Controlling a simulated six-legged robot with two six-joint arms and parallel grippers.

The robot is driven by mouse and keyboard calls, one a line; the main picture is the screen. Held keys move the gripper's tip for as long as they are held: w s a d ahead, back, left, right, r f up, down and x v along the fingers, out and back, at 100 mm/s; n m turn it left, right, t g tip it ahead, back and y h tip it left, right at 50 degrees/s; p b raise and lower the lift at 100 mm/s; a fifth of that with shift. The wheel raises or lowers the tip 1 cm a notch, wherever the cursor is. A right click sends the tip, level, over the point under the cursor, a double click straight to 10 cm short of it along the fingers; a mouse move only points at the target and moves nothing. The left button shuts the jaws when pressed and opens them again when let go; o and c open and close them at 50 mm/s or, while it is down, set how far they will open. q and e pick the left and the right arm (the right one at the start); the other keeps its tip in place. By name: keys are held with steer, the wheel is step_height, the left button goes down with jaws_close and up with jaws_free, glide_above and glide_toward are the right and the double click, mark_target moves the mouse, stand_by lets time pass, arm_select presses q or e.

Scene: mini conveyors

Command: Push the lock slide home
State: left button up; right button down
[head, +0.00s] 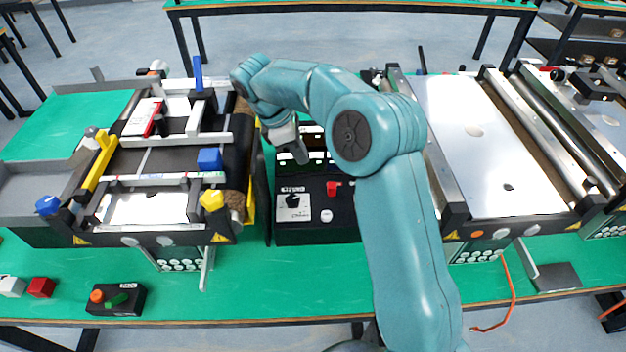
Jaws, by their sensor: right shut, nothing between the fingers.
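My right gripper (299,150) is at the end of the teal arm, shut and empty, pointing down over the back part of a black control box (318,232). I cannot tell whether its tip touches anything. The box carries a black rotary knob (292,200) on a white plate, a red piece (333,188) and a round white button (326,216). I cannot tell for sure which part is the lock slide; the red piece is the likeliest, in front and to the right of the gripper. My arm hides part of the box's right back. My left gripper is out of view.
A mini conveyor (180,240) with blue and yellow parts stands left of the box. Another with a white bed (490,150) stands to the right. A small button box (115,299) and a red cube (41,288) lie at the front left of the green table (270,295).

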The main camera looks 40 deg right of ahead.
mark_target(332, 189)
steer(key=x, duration=0.9)
steer(key=shift+s+d+p, duration=0.1)
steer(key=shift+s+p, duration=0.2)
steer(key=shift+s, duration=0.15)
steer(key=shift+d+f, duration=0.1)
steer(key=shift+f, duration=0.35)
steer(key=shift+d, duration=0.1)
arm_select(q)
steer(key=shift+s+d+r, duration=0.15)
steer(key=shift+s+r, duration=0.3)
arm_select(e)
steer(key=shift+s, duration=0.1)
